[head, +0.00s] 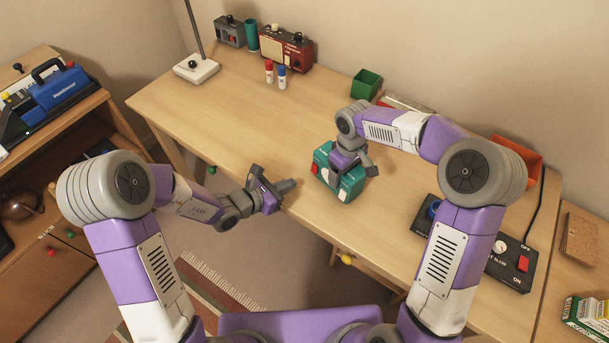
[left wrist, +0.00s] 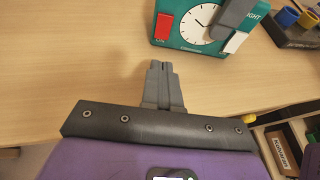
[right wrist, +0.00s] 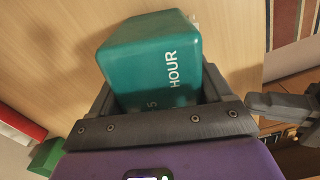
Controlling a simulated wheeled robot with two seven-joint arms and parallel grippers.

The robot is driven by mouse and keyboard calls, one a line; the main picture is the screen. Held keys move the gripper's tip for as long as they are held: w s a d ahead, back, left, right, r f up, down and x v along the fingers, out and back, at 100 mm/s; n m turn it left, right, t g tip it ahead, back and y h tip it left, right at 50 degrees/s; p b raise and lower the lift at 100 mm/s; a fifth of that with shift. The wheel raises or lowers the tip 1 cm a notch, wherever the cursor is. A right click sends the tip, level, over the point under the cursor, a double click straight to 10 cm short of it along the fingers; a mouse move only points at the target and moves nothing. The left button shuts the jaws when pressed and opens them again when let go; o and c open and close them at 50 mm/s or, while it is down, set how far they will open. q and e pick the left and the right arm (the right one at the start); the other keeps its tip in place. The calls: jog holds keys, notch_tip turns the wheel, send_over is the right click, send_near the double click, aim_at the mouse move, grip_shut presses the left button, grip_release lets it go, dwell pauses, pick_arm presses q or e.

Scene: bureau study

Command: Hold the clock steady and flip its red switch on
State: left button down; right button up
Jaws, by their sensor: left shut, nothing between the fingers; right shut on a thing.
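The teal clock (head: 350,186) stands on the desk near its front edge. My right gripper (head: 352,165) is shut on it from above; the right wrist view shows the clock's teal body (right wrist: 150,60) between the fingers. In the left wrist view the clock face (left wrist: 203,24) shows a white dial, with the red switch (left wrist: 163,27) at its left side. One right finger partly covers the face. My left gripper (head: 288,186) is shut and empty, its tips (left wrist: 161,66) pointing toward the clock, a short gap from it.
A black box with a red switch (head: 523,264) lies at the desk's right. The desk's middle (head: 240,120) is clear.

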aim_at(314, 169)
pick_arm(q)
jog(key=x, duration=0.4)
jog(key=r+x, duration=0.1)
jog(key=x, duration=0.1)
jog(key=shift+w+d, duration=0.3)
jog(key=shift+d, duration=0.05)
jog(key=shift+w+d+f, duration=0.1)
jog(key=shift+d+f, duration=0.05)
jog(key=shift+r, duration=0.95)
jog(key=f+v, duration=0.1)
jog(key=v, duration=1.2)
jog(key=shift+s+a, duration=0.4)
jog(key=shift+a, duration=0.1)
